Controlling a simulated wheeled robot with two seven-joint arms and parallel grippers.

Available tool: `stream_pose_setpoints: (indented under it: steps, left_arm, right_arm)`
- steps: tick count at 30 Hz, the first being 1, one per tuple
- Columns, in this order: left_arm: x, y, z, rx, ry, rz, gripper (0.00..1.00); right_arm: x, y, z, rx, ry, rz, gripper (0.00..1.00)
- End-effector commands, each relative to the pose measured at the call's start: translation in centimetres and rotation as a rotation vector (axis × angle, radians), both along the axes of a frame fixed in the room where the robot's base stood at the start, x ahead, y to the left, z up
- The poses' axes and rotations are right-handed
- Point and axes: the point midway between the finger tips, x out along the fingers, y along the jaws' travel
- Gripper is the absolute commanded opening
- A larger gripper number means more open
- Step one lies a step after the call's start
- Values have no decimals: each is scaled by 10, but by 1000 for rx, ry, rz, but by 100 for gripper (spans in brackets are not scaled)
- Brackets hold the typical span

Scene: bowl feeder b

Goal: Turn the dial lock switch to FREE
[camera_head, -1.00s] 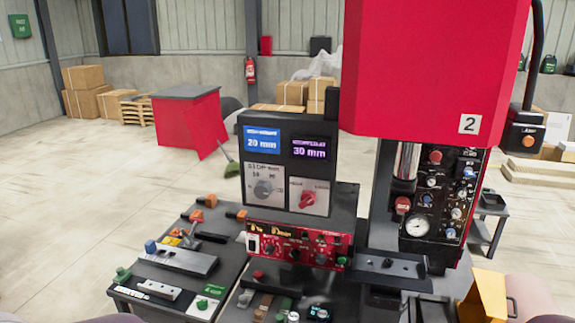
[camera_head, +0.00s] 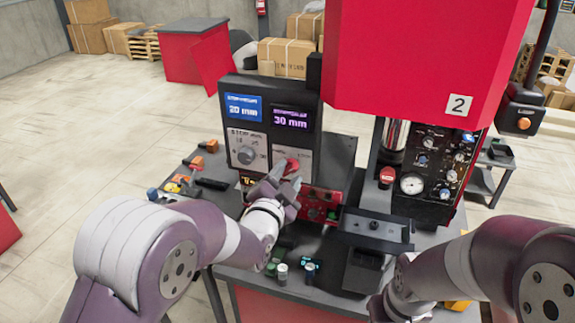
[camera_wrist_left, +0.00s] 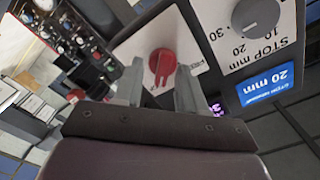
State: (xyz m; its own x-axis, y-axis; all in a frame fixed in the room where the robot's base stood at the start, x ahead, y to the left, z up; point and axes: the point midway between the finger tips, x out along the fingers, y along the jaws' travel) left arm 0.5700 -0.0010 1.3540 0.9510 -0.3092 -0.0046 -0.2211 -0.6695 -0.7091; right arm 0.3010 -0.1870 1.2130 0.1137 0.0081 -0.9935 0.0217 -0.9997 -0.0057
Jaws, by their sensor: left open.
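The red lock switch (camera_wrist_left: 162,62) is a round knob with a raised grip on a pale plate of the black control box (camera_head: 228,92). In the head view the knob (camera_head: 293,166) shows just beyond my left gripper (camera_head: 284,181). In the left wrist view my left gripper (camera_wrist_left: 157,88) is open, with one finger on each side of the knob. I cannot tell whether the fingers touch it. The plate's lettering is partly hidden, so I cannot read which setting the knob is at. My right gripper is not in view; only its arm shows at the lower right.
A red control panel (camera_head: 322,202) lies below. The red press (camera_head: 420,50) stands close on the right.

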Motion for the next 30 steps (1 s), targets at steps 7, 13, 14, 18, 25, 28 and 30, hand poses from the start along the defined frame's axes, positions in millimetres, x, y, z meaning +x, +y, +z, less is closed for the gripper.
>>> stream_pose_setpoints:
  steps: [7,13,14,18,25,28,30]
  left_arm:
    - [9,-3,-1,0,0,0,40]
    - [9,-3,-1,-1,0,0,21]
    - [9,-3,-1,-1,0,0,11]
    - [9,-3,-1,-1,1,-1,0]
    - [8,-3,-3,-16,7,0,0]
    - [8,-3,-4,-44,16,0,0]
    - [8,-3,-6,-76,25,1,0]
  right_arm:
    - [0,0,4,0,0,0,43]
    - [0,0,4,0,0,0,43]
    - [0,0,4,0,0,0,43]
    - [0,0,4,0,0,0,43]
    - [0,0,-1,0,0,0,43]
    - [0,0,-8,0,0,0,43]
    - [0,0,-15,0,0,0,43]
